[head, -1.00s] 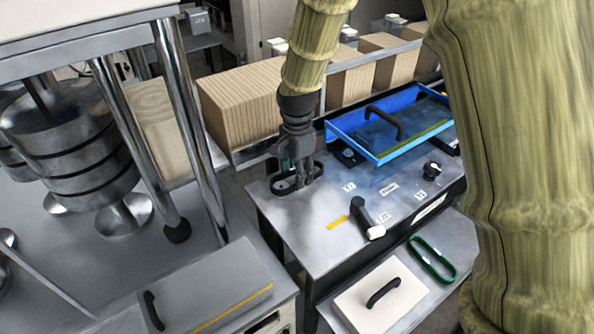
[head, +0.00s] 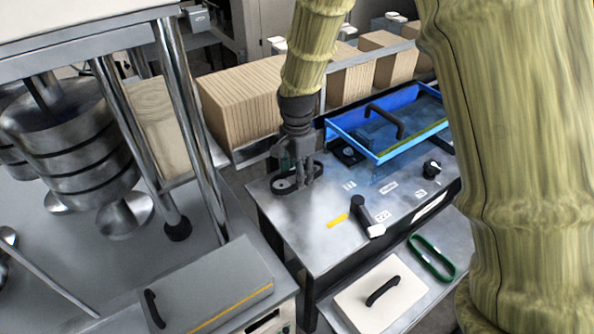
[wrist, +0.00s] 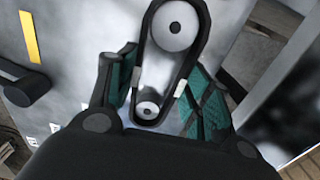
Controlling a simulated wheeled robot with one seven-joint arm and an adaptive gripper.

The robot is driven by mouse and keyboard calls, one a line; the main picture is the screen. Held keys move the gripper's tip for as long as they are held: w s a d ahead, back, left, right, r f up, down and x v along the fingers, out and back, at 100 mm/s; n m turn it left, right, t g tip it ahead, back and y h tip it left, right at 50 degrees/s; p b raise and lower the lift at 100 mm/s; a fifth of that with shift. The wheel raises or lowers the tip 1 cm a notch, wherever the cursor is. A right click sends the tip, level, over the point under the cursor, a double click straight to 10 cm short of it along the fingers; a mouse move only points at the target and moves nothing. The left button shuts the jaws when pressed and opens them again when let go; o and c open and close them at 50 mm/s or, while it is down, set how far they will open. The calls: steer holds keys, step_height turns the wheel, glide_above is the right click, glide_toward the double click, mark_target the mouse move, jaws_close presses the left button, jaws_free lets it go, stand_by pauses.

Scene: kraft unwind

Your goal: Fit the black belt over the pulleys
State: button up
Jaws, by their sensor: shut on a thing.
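The black belt (wrist: 205,30) shows in the wrist view as a long loop around two pale round pulleys, a large one (wrist: 174,27) and a small one (wrist: 148,110). Whether it is seated in their grooves I cannot tell. My gripper (wrist: 157,88) has its green-padded fingers on either side of the loop near the small pulley, shut on the belt. In the head view my gripper (head: 302,180) points down at the far left corner of the metal machine top, and the belt (head: 283,184) shows partly behind the fingers.
A black lever with a white end (head: 366,220) and a black knob (head: 431,168) stand on the machine top (head: 310,235). A blue open guard (head: 385,150) with a black handle is behind. A green belt (head: 432,258) and a white handled cover (head: 372,300) lie on the lower front shelf.

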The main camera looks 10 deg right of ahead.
steer(key=shift+f, duration=0.2)
stand_by(0.6)
steer(key=o, duration=1.2)
step_height(320, 180, up, 12)
steer(key=shift+f, duration=0.1)
